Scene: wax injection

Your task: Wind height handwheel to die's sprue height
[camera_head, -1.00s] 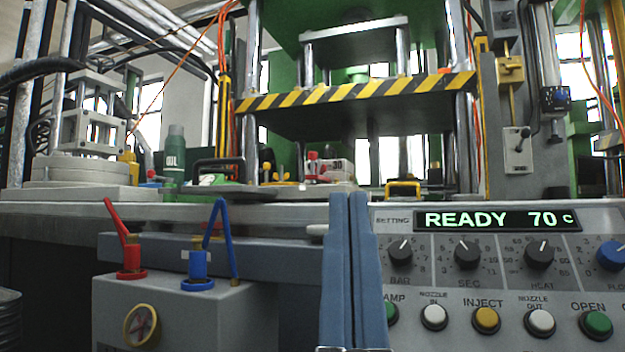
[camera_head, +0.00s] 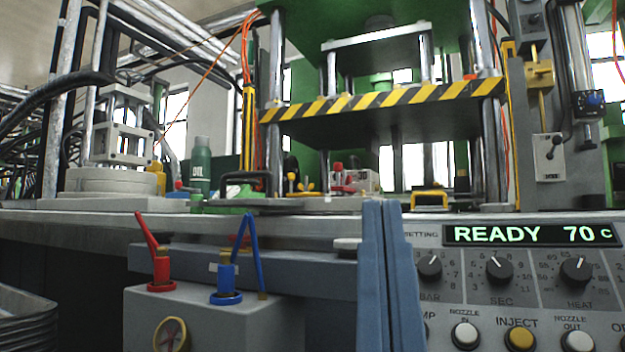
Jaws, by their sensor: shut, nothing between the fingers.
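My gripper (camera_head: 383,206), with two long blue fingers, stands upright in front of the grey control panel's left edge. It is shut and empty. A small round wheel with a tan rim (camera_head: 160,334) is on the front of the grey box at lower left, cut by the picture's bottom edge. I cannot tell if it is the height handwheel. My fingers are well to its right, apart from it. I cannot make out the die or its sprue for certain; several small items sit on the bench under the press.
The control panel (camera_head: 520,228) reads READY 70 C, with knobs and buttons below. A red lever (camera_head: 147,232) and a blue lever (camera_head: 250,250) rise from the grey box. A striped press plate (camera_head: 385,98) hangs above the bench, where a green oil bottle (camera_head: 201,172) stands.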

